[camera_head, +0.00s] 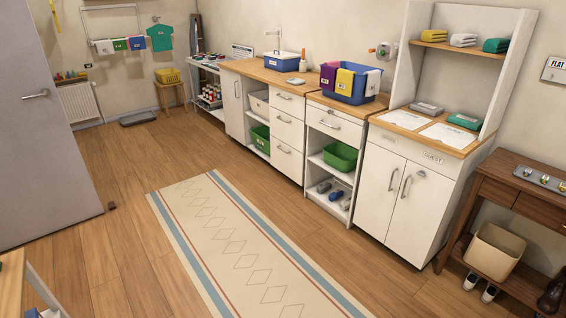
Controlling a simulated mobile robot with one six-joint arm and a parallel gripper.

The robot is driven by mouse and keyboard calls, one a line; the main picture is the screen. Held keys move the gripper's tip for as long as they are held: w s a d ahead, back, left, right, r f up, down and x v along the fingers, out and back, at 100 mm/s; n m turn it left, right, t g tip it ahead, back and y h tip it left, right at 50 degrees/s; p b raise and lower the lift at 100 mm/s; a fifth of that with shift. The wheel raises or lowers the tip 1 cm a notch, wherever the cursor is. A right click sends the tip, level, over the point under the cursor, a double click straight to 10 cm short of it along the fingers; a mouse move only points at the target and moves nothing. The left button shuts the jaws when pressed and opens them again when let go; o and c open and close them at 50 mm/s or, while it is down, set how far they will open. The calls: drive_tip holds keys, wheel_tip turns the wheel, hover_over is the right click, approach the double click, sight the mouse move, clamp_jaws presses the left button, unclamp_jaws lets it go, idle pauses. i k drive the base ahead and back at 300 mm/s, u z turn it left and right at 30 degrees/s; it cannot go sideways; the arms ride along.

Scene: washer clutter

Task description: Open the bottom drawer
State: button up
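A white drawer unit stands under the wooden counter along the back wall. It has a column of three drawers with metal bar handles. The bottom drawer (290,163) is shut, flush with the drawers above it, and its handle (283,149) faces the room. The middle drawer (289,133) and top drawer (289,104) are also shut. To the right, a separate cabinet has one shut drawer (336,126) over open shelves. My gripper is not in view.
A long patterned rug (235,235) lies on the wood floor, with bare floor between it and the cabinets. A green bin (340,157) and shoes sit on the shelves right of the drawers. A grey door (45,130) stands at left; a brown side table (510,185) is at right.

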sight(287, 159)
drive_tip(key=u, duration=0.45)
drive_tip(key=i, duration=1.3)
drive_tip(key=u, duration=0.9)
drive_tip(key=i, duration=2.35)
drive_tip(key=z, duration=0.35)
drive_tip(key=i, duration=0.8)
drive_tip(key=z, duration=0.4)
drive_tip(key=i, duration=0.85)
drive_tip(key=z, duration=0.3)
